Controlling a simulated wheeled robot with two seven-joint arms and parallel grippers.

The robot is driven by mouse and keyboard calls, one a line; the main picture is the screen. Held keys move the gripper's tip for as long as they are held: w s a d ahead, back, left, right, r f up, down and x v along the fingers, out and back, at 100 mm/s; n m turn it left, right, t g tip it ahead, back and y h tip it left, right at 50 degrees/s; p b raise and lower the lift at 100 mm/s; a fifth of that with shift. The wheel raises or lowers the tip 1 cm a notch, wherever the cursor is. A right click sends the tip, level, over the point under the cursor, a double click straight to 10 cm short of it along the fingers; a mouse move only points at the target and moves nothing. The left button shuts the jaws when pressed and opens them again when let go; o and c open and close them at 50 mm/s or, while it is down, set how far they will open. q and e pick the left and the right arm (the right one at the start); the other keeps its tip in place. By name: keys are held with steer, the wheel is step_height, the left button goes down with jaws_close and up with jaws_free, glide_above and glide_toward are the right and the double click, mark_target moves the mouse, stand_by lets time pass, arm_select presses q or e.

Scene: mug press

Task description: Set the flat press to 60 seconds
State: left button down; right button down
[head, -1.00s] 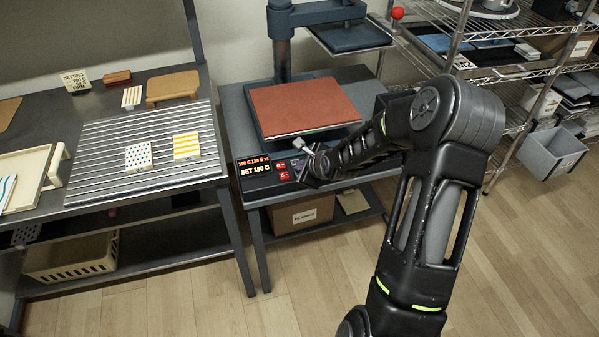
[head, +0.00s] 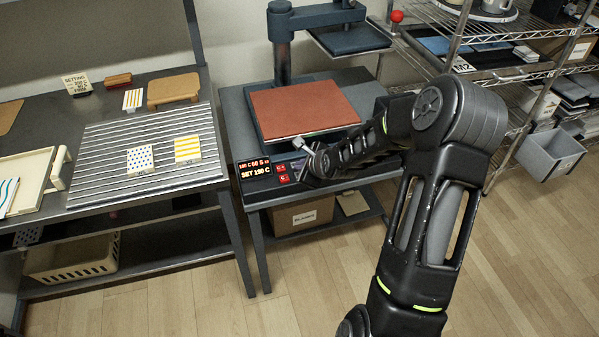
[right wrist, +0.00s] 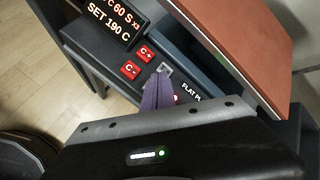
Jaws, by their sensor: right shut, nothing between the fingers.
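The flat press (head: 283,60) has a red-brown pad (head: 305,108) on its bed and its upper plate (head: 350,38) swung aside at the back. Its display (head: 255,170) reads 60 S on the upper line and SET 190 C below; the right wrist view also shows it (right wrist: 112,18). Red C+ (right wrist: 146,54) and C- (right wrist: 130,69) buttons are beside the display. My right gripper (right wrist: 160,80) is shut and empty, its tips at a small grey control (right wrist: 165,69) on the panel beside the C+ button. I cannot tell whether they touch. My left gripper is out of view.
On the left table (head: 72,207), a ribbed mat holds blue-dotted (head: 140,158) and yellow-striped (head: 187,149) pieces. A cream tray (head: 30,175) is at far left. A wire shelf (head: 530,75) stands right of the press. A red ball knob (head: 397,16) is behind it.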

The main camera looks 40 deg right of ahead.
stand_by(0.3)
step_height(320, 180, up, 5)
steer(key=p, duration=0.4)
stand_by(1.8)
